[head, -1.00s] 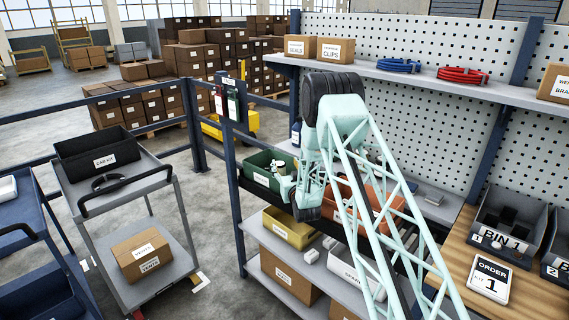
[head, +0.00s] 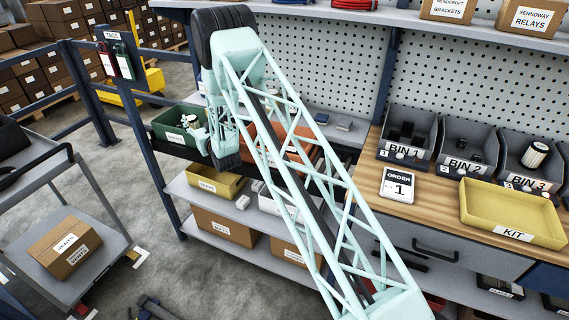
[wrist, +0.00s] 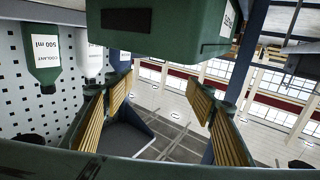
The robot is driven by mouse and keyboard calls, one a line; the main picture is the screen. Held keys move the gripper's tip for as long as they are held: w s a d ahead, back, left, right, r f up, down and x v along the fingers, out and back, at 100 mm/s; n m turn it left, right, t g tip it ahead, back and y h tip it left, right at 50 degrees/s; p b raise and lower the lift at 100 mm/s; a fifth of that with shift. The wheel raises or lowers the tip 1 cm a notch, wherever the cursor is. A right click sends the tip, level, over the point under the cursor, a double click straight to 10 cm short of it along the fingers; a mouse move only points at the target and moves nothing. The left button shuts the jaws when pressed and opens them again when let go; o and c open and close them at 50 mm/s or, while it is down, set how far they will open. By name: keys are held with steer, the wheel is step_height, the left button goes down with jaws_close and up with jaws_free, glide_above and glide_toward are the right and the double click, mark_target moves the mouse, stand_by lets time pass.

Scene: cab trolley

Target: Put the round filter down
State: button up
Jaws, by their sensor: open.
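A white, dark-ended cylinder that looks like the round filter (head: 535,154) sits in BIN 3 (head: 520,180) at the right of the head view. My gripper (wrist: 161,88) is open in the wrist view, with its two ribbed pads apart and nothing seen held between them. In the head view my arm reaches left, far from BIN 3, and its end is near the green bin (head: 168,134). My arm partly hides the gripper there. The yellow KIT tray (head: 510,207) on the wooden bench looks empty.
BIN 1 (head: 404,150) and BIN 2 (head: 462,163) hold dark parts. The ORDER 1 card (head: 397,185) lies left of the tray. A blue post (head: 160,165) stands left of the shelves. Bottles (wrist: 42,45) show beside my gripper in the wrist view.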

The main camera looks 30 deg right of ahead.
steer(key=s+r+g, duration=0.2)
steer(key=s+r, duration=0.1)
steer(key=r, duration=0.5)
steer(key=s+r+g, duration=0.1)
steer(key=s+r, duration=0.2)
steer(key=r, duration=0.5)
steer(key=s+r+g, duration=0.2)
steer(key=s+r, duration=0.5)
steer(key=s, duration=0.3)
steer(key=s+r+g, duration=0.2)
steer(key=s+r, duration=0.5)
steer(key=s, duration=0.4)
steer(key=s+r+g, duration=0.2)
steer(key=s+r, duration=0.1)
steer(key=s, duration=1.1)
steer(key=s+r+g, duration=0.1)
steer(key=s+r, duration=0.1)
steer(key=s, duration=1.2)
steer(key=s+f+g, duration=0.3)
steer(key=s+g, duration=0.1)
steer(key=s, duration=2.6)
steer(key=shift+s+a+f+h, duration=0.15)
steer(key=shift+s+a+h, duration=0.1)
steer(key=shift+a+h, duration=0.05)
